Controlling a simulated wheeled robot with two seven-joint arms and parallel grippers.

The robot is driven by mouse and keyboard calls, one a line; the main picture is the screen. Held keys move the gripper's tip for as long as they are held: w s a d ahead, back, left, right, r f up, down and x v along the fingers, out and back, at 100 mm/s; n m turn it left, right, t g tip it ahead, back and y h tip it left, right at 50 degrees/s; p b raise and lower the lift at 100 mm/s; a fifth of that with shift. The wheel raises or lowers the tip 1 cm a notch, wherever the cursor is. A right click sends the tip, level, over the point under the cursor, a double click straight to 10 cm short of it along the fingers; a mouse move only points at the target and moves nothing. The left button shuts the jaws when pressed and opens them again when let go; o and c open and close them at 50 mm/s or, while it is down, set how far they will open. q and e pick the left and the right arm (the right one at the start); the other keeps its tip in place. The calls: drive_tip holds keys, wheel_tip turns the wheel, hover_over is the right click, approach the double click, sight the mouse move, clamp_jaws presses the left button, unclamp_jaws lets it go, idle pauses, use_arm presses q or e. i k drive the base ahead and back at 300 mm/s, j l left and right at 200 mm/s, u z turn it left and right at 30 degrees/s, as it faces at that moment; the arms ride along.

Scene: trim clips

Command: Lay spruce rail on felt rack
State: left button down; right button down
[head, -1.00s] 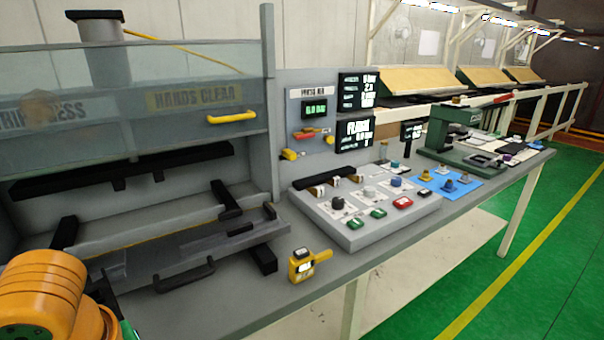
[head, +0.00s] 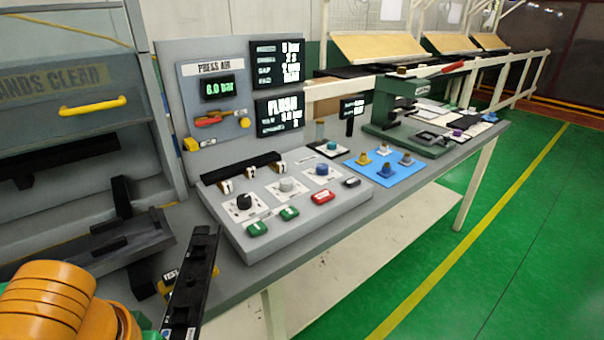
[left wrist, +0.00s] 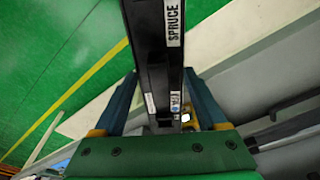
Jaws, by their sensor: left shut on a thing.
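The spruce rail (head: 190,285) is a long black bar at the lower left of the head view, tilted steeply in front of the bench. In the left wrist view the rail (left wrist: 152,50) carries a white SPRUCE label and runs up between the blue fingers. My left gripper (left wrist: 160,82) is shut on it. In the head view my orange left arm is at the lower left, and the fingers' hold on the rail is not clearly visible. I cannot pick out a felt rack in either view. My right gripper is not in view.
A press with a clear guard (head: 85,95) stands left. A sloped grey control panel (head: 300,212), blue mat (head: 378,170) and green press (head: 385,105) sit along the bench. A yellow handheld device (head: 168,283) is partly behind the rail. Open green floor (head: 530,240) lies right.

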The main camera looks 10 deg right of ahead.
sight(445, 111)
drive_tip(key=i+l+z, duration=0.2)
drive_tip(key=l+z, duration=0.2)
drive_tip(key=i+l+z, duration=0.25)
drive_tip(key=z, duration=0.15)
drive_tip(key=i+l+z, duration=0.25)
drive_tip(key=z, duration=0.15)
drive_tip(key=i+l+z, duration=0.2)
drive_tip(key=i+z, duration=0.2)
drive_tip(key=i+l+z, duration=0.1)
drive_tip(key=i+z, duration=0.25)
drive_tip(key=i, duration=0.75)
drive_tip(key=i+l+u, duration=0.2)
drive_tip(key=i, duration=1.5)
drive_tip(key=i+j+u, duration=0.1)
drive_tip(key=i+u, duration=0.4)
drive_tip(key=i+l+u, duration=0.15)
drive_tip(key=i+u, duration=1.1)
drive_tip(key=k+j, duration=0.05)
